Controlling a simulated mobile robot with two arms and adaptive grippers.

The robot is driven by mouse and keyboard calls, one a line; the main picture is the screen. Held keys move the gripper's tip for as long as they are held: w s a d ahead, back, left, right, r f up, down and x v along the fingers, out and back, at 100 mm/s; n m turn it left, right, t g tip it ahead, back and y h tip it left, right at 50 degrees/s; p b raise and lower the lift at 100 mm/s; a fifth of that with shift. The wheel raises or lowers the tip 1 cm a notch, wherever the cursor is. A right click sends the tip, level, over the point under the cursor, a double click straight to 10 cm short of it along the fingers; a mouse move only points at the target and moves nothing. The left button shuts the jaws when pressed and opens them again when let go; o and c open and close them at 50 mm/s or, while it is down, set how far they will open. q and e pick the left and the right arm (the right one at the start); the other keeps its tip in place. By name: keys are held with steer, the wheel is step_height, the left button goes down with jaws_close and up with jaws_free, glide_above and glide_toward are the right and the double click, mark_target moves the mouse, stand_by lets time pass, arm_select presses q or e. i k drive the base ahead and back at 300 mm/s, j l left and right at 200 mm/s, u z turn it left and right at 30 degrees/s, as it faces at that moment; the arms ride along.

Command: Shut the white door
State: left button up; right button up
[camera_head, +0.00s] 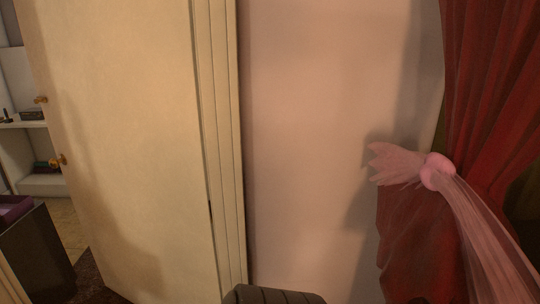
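The white door (130,150) fills the left part of the head view. It stands ajar, with an opening showing to its left. Its right side meets the white frame (222,150). A brass knob (58,161) and a small brass fitting (41,99) are on its left edge. Neither of my grippers can be made out in this view. A dark ribbed part shows at the bottom edge, and I cannot tell what it is.
Through the opening are white shelves (38,184) and a dark box (36,250) with a purple item (14,210) on it. A bare pinkish wall (320,130) is right of the frame. A red curtain (490,80) with a pink tieback (437,172) hangs at the right.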

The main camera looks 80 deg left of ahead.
mark_target(118, 79)
steer(key=u, duration=3.85)
steer(key=i+j, duration=0.15)
steer(key=i, duration=0.2)
steer(key=i+j+z, duration=0.1)
steer(key=i, duration=0.3)
